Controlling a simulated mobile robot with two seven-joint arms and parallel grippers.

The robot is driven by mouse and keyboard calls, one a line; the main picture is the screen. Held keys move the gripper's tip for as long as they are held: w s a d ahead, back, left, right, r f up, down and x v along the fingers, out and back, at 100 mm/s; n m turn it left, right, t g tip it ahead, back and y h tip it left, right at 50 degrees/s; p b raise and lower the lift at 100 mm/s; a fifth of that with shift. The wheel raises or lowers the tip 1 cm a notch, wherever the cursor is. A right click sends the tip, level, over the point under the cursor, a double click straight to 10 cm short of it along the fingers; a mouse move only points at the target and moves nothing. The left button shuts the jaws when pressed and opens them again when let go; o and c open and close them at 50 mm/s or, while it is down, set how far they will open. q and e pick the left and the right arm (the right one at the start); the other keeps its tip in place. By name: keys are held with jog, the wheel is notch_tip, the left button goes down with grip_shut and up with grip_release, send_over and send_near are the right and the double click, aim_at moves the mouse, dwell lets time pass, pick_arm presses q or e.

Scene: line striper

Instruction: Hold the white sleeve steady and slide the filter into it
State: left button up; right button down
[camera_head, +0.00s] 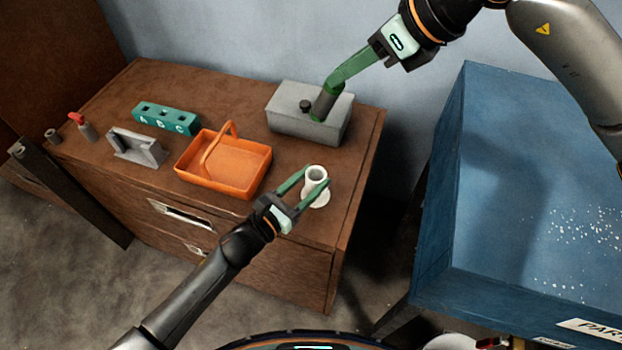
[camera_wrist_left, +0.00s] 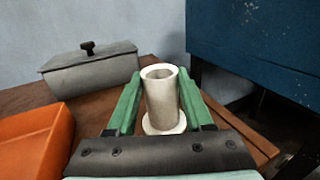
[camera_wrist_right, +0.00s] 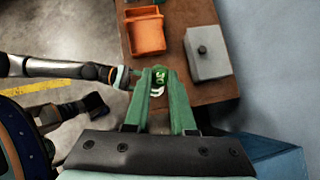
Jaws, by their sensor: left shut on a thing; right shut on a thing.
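The white sleeve (camera_head: 316,175) stands upright on its round base near the front right of the brown cabinet top. My left gripper (camera_head: 303,185) is shut on it, one green finger on each side; the sleeve's open top also shows in the left wrist view (camera_wrist_left: 160,90). My right gripper (camera_head: 333,88) is shut on the filter (camera_head: 324,104), a dark grey cylinder with green ends, held in the air. In the head view the filter overlaps the grey box and is apart from the sleeve. In the right wrist view, the filter's green end (camera_wrist_right: 159,75) reads "30".
The grey lidded box (camera_head: 295,125) stands behind the sleeve. An orange basket (camera_head: 225,180) is to its left. A blue table (camera_head: 530,190) is at right.

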aim_at(321, 104)
jog(key=a+f+n+g+h, duration=0.1)
jog(key=f, duration=0.2)
jog(key=w+a+f+n+g+h, duration=0.1)
jog(key=f, duration=0.1)
jog(key=w+a+f+n+g, duration=0.1)
jog(key=f, duration=0.2)
jog(key=shift+w+a+f+h, duration=0.2)
jog(key=shift+w+f+h, duration=0.1)
jog(key=shift+h, duration=0.1)
jog(key=shift+f, duration=2.95)
notch_tip(321, 104, down, 8)
dwell(3.5)
